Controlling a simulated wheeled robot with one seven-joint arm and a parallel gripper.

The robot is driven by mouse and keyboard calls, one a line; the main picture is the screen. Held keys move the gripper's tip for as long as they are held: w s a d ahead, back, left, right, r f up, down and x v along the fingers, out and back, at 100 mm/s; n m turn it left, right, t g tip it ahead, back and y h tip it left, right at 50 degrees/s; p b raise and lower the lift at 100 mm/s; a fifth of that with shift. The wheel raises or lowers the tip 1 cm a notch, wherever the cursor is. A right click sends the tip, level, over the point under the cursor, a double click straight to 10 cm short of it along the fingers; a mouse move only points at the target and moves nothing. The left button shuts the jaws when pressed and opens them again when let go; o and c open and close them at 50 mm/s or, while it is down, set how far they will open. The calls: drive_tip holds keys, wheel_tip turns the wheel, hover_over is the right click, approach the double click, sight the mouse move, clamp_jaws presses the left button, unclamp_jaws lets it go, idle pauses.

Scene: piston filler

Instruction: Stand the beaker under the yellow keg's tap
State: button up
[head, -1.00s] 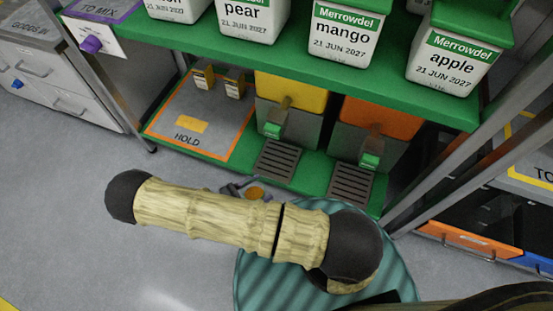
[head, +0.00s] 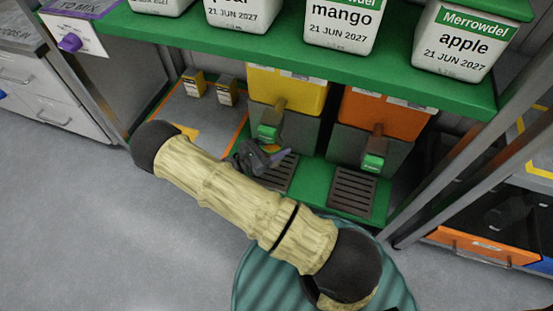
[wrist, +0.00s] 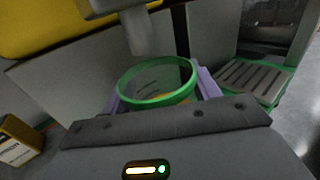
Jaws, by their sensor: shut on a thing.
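The beaker (wrist: 150,100) shows in the wrist view as a clear cup with a green rim and something orange low in it. My gripper (wrist: 160,100) is shut on it, with lilac fingers at both sides. In the head view my gripper (head: 268,158) is at the drip tray under the yellow keg (head: 287,92); the beaker is mostly hidden there. The yellow keg's tap (head: 272,122) has a green handle. In the wrist view its grey spout (wrist: 140,35) appears just beyond the beaker's rim. I cannot tell whether the beaker touches the drip tray (head: 279,175).
The orange keg (head: 388,117) with its own tap and drip tray (head: 352,191) stands to the right. Two small yellow-and-grey boxes (head: 210,88) stand at the left, on the HOLD mat (head: 190,110). White tubs line the green shelf (head: 270,45) above. Metal posts flank the rack.

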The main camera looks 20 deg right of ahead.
wheel_tip(320, 180, down, 3)
drive_tip(key=shift+r+b, duration=0.1)
drive_tip(key=shift+b, duration=0.7)
drive_tip(key=shift+f, duration=0.2)
wheel_tip(320, 180, down, 3)
drive_tip(key=b, duration=0.2)
drive_tip(key=shift+d+f+b, duration=0.1)
drive_tip(key=shift+f+b, duration=0.05)
drive_tip(key=shift+b, duration=0.25)
drive_tip(key=shift+w+f+b, duration=0.2)
drive_tip(key=shift+f+b, duration=0.15)
drive_tip(key=shift+b, duration=0.25)
drive_tip(key=shift+r, duration=0.15)
drive_tip(key=o, duration=1.1)
drive_tip(key=shift+f, duration=0.2)
